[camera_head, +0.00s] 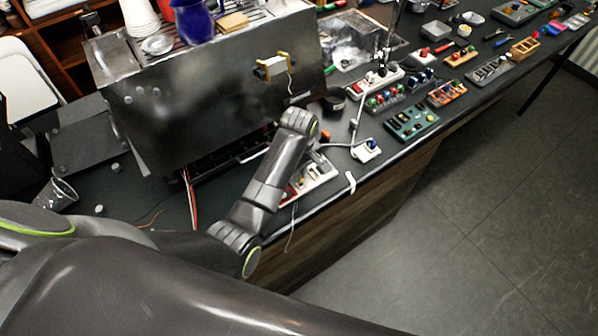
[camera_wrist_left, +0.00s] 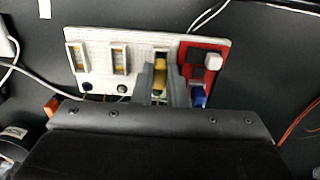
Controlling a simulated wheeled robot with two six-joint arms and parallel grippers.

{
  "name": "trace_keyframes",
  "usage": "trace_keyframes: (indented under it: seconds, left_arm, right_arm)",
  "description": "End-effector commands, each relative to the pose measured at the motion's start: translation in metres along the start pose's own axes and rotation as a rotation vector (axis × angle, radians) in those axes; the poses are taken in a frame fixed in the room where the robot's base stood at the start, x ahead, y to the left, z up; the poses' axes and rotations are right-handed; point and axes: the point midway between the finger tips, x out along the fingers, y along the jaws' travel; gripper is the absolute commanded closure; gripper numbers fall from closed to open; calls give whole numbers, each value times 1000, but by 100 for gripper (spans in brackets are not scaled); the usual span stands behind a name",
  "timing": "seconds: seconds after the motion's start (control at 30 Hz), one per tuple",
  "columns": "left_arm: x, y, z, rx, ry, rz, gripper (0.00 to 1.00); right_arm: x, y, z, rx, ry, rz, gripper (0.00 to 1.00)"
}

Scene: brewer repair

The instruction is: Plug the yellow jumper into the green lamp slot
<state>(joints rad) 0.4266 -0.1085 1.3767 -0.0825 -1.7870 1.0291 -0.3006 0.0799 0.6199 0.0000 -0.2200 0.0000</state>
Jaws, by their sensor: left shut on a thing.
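My left gripper (camera_wrist_left: 160,85) is shut on the yellow jumper (camera_wrist_left: 160,66), which shows between its two grey fingers in the left wrist view. The jumper is at a slot in the white board (camera_wrist_left: 100,40), right of two other slots. The fingers hide its lower end, so I cannot tell whether it is seated. No green lamp mark is clear on the slots. My right gripper is not in view.
A red block with a white knob (camera_wrist_left: 213,60) is at the board's right end, close beside the fingers. The steel brewer (camera_head: 200,100) stands behind my left arm. Loose cables lie around the board. Several parts trays (camera_head: 412,122) fill the counter to the right.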

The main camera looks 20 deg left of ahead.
Motion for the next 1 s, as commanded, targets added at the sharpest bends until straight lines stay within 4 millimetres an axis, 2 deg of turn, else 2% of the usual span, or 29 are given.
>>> trace_keyframes:
  seconds: [0.87,0.9,1.0]
  left_arm:
    - [4,0,0,0,0,0,100]
    - [4,0,0,0,0,0,82]
    - [4,0,0,0,0,0,69]
  right_arm:
    - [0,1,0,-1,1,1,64]
    - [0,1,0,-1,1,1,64]
    - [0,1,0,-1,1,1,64]
